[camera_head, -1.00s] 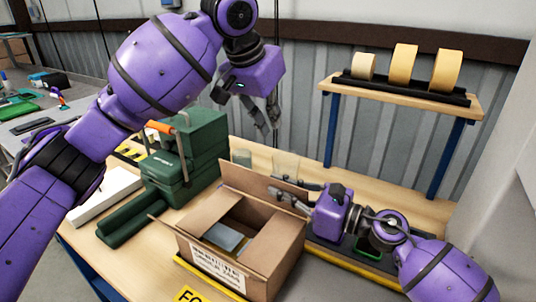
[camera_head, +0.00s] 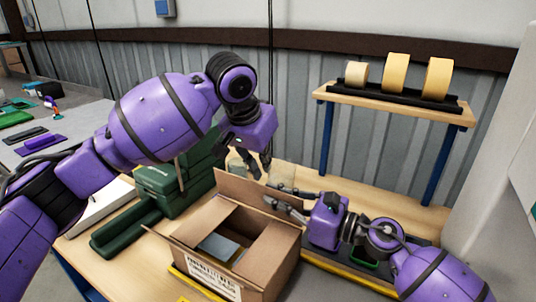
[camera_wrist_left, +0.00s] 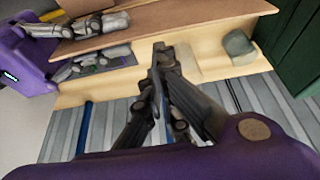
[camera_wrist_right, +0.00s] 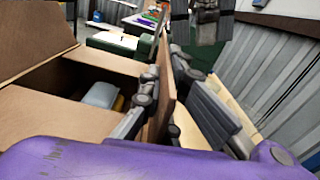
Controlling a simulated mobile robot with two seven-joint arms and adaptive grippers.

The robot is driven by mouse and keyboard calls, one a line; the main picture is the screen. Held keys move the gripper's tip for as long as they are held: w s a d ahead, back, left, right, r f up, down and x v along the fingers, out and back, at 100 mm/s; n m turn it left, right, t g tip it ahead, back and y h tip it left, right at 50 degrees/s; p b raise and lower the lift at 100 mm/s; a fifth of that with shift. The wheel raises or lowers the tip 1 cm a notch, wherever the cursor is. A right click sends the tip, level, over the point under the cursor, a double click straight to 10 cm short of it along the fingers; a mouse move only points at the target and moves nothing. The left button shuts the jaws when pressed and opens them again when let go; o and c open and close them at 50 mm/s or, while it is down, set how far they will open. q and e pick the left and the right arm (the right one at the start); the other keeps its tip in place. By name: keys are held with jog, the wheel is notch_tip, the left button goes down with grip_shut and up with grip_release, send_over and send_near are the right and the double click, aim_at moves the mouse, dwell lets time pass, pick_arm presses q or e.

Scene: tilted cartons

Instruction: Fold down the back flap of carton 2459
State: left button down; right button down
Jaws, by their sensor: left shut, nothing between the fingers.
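The carton (camera_head: 260,262) stands open and tilted on the table, a blue-grey item (camera_head: 218,245) inside. Its label is too small to read. Its back flap (camera_head: 242,193) stands up; it also shows edge-on in the right wrist view (camera_wrist_right: 166,95) and across the top of the left wrist view (camera_wrist_left: 190,22). My left gripper (camera_head: 261,175) is shut and empty, pointing down just behind the flap; its fingertips meet in the left wrist view (camera_wrist_left: 162,65). My right gripper (camera_head: 280,197) has one finger on each side of the flap near its right end; whether they clamp it is unclear.
Green cases (camera_head: 165,185) stand left of the carton, close to my left arm. A tape rack (camera_head: 400,103) stands at the back right. A small grey-green block (camera_wrist_left: 238,43) lies behind the carton. The corrugated wall (camera_head: 300,110) is close behind the table.

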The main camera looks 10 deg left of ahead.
pick_arm(q)
jog(key=shift+s, duration=0.1)
dwell(0.3)
pick_arm(e)
jog(key=shift+w, duration=0.1)
pick_arm(q)
jog(key=shift+s+a+f+t, duration=0.1)
jog(key=shift+s+a+t, duration=0.05)
jog(key=shift+s, duration=0.25)
jog(key=shift+s+a+f+t, duration=0.1)
jog(key=shift+s+t, duration=0.05)
jog(key=shift+s, duration=0.25)
pick_arm(e)
jog(key=shift+w+d, duration=0.1)
jog(key=shift+d, duration=0.05)
jog(key=c, duration=2)
grip_release()
pick_arm(q)
jog(key=shift+r, duration=0.1)
